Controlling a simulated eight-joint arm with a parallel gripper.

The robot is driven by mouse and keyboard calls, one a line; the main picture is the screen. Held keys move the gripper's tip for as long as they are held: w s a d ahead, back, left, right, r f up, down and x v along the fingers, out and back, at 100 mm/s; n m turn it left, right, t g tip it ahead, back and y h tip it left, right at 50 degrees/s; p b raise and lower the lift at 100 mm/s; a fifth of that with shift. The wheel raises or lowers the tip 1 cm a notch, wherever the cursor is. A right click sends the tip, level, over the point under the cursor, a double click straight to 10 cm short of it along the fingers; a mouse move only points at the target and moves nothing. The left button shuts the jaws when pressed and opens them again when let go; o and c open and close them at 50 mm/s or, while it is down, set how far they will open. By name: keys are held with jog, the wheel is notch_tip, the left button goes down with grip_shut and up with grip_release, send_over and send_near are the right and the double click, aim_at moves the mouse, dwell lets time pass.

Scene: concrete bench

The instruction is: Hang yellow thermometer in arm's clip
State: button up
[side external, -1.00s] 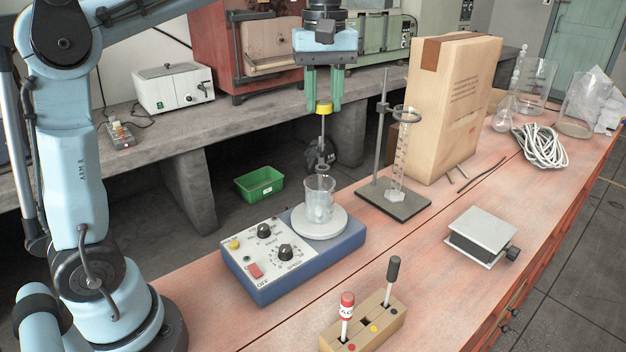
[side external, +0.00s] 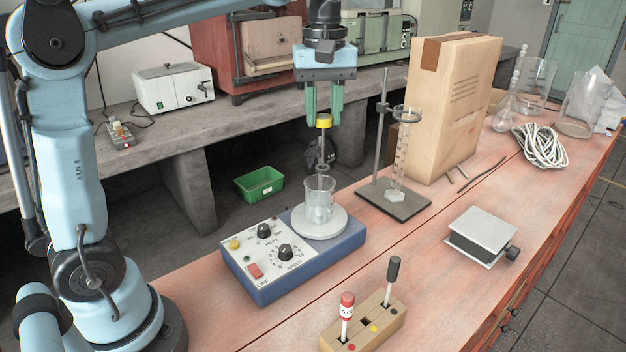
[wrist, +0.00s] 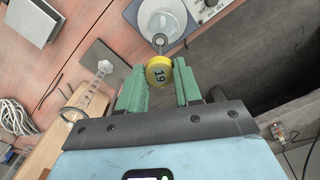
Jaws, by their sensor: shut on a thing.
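My gripper (side external: 323,112) has green fingers and is shut on the yellow thermometer's round cap (side external: 324,121). The thermometer hangs upright, its thin stem pointing down over a glass beaker (side external: 319,203) on the blue stirrer (side external: 300,262). In the wrist view the cap (wrist: 158,73), marked 19, sits between my fingertips (wrist: 160,84), with the beaker (wrist: 161,22) beyond it. The stem's lower end is hard to make out near the beaker's mouth. I cannot clearly pick out the clip; dark shapes lie behind the stem.
A ring stand (side external: 392,200) with a glass cylinder is right of the stirrer, before a tall cardboard box (side external: 450,115). A wooden block (side external: 363,326) holds a red-capped and a black-capped rod. A lab jack (side external: 482,236) stands right. Bench between block and jack is clear.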

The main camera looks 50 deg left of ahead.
aim_at(323, 163)
jog(key=shift+f, duration=1.05)
jog(key=shift+f, duration=3.1)
jog(key=o, duration=1.5)
jog(key=shift+r, duration=0.1)
jog(key=shift+r, duration=3.4)
jog(key=shift+s, duration=0.1)
